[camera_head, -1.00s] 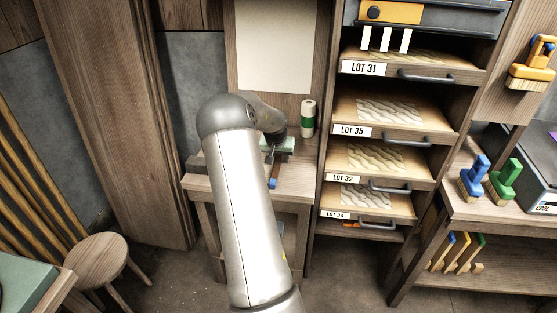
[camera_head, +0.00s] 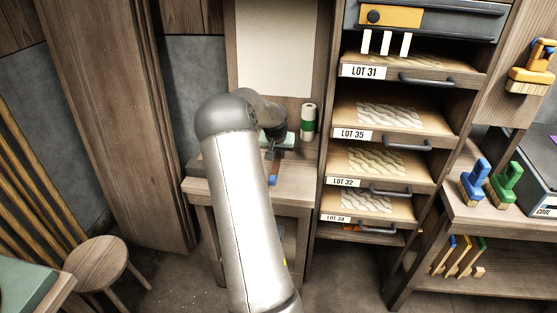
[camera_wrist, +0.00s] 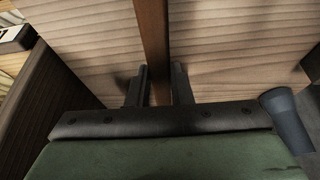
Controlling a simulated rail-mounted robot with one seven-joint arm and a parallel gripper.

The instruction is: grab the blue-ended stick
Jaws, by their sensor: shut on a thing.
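The blue-ended stick is a brown wooden bar (camera_wrist: 154,35) that runs upright through the wrist view between my gripper's fingers. Its blue end (camera_head: 272,180) shows in the head view, just below my gripper (camera_head: 272,153), over the small wooden table. In the wrist view my gripper (camera_wrist: 159,80) has one dark finger on each side of the bar and is shut on it. The blue end cannot be made out in the wrist view, and the stick's other end is hidden. My arm covers part of the table.
A green-banded roll (camera_head: 308,121) stands at the back right of the small table (camera_head: 296,185). A drawer rack (camera_head: 345,133) with labelled lots stands close on the right. A round stool (camera_head: 97,262) stands at lower left.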

